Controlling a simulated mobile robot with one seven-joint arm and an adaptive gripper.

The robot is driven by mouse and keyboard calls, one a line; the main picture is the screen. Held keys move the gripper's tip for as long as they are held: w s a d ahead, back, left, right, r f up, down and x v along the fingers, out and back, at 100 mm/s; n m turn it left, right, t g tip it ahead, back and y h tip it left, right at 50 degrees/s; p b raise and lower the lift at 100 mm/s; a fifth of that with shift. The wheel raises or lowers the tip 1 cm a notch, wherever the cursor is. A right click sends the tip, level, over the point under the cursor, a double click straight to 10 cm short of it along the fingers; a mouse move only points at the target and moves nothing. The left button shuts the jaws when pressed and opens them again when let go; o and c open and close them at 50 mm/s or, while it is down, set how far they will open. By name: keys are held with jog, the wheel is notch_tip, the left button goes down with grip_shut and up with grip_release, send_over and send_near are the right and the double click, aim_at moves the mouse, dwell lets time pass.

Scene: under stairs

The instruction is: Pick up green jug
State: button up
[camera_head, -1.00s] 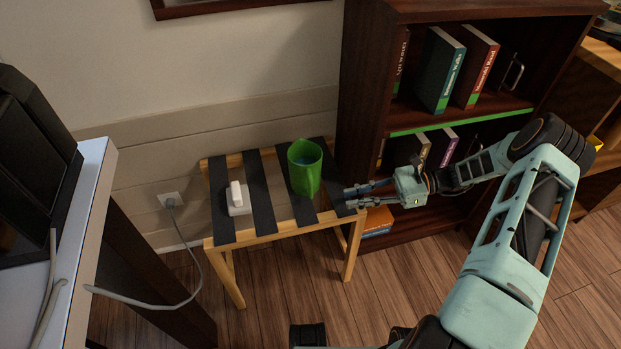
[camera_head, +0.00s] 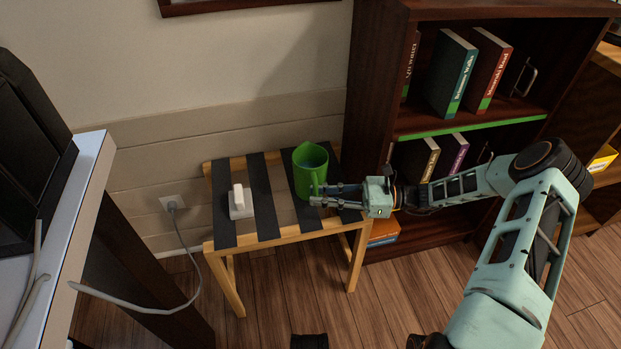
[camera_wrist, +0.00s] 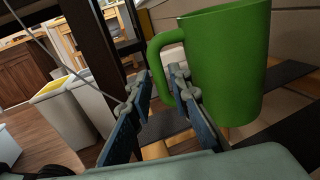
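The green jug (camera_head: 309,168) stands upright on the small slatted wooden stool (camera_head: 285,232), towards its right back. In the wrist view the jug (camera_wrist: 228,65) fills the upper right, with its handle (camera_wrist: 155,62) towards the left. My gripper (camera_head: 318,195) is at the jug's front right side, just above the stool top. In the wrist view my gripper (camera_wrist: 160,78) is open, and the lower part of the handle appears in the gap between the two fingertips. The right finger overlaps the jug's body in the picture; I cannot tell if it touches.
A white object (camera_head: 240,203) sits left of the jug on the stool. A dark bookshelf (camera_head: 372,75) with several books stands close at the right. A white-topped desk (camera_head: 92,165) is at the left. A cable (camera_head: 150,305) hangs from the wall socket (camera_head: 172,202).

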jog(key=shift+a, duration=0.7)
grip_shut()
jog(key=shift+r, duration=0.1)
